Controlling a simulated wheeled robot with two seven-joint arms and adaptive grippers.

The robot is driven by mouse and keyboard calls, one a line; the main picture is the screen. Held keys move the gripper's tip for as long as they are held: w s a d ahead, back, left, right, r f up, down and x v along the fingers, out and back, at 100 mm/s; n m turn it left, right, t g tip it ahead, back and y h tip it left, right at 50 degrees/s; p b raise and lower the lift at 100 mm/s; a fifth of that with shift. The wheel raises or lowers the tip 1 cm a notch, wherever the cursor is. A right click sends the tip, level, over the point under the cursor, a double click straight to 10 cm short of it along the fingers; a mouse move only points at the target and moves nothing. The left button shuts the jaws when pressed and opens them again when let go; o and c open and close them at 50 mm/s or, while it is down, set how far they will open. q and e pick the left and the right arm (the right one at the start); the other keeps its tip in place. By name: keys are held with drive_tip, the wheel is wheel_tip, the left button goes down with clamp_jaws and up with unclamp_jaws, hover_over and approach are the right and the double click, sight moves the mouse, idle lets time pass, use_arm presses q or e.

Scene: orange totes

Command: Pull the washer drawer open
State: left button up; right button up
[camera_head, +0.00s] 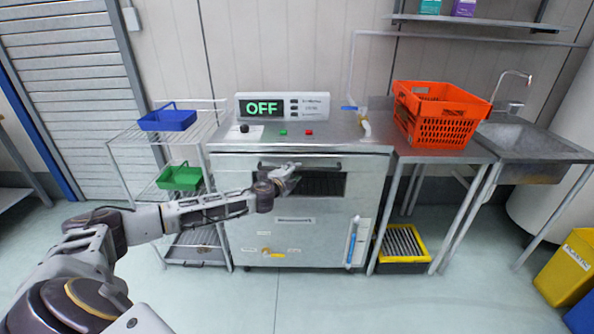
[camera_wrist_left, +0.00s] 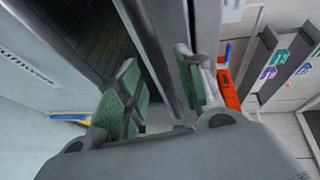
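The washer (camera_head: 232,170) is a steel cabinet in the middle of the head view, its display reading OFF. Its drawer front has a dark window (camera_head: 325,185) and a grey handle bar (camera_head: 325,165) along the top. The drawer looks shut. My left gripper (camera_head: 293,174) is at the handle, left of its middle. In the left wrist view its green-padded fingers (camera_wrist_left: 160,92) stand apart, and a long grey bar (camera_wrist_left: 165,50), seemingly the handle, runs between them. I cannot tell whether the pads touch it. My right gripper is not in view.
An orange tote (camera_head: 437,128) stands on the counter right of the washer, beside a sink (camera_head: 525,139). A wire rack on the left holds a blue basket (camera_head: 168,120) and a green basket (camera_head: 180,177). The floor before the washer (camera_head: 310,300) is clear.

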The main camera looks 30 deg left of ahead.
sight(300, 156)
use_arm(q)
drive_tip(key=shift+x, duration=1.85)
drive_tip(key=shift+d, duration=0.1)
clamp_jaws()
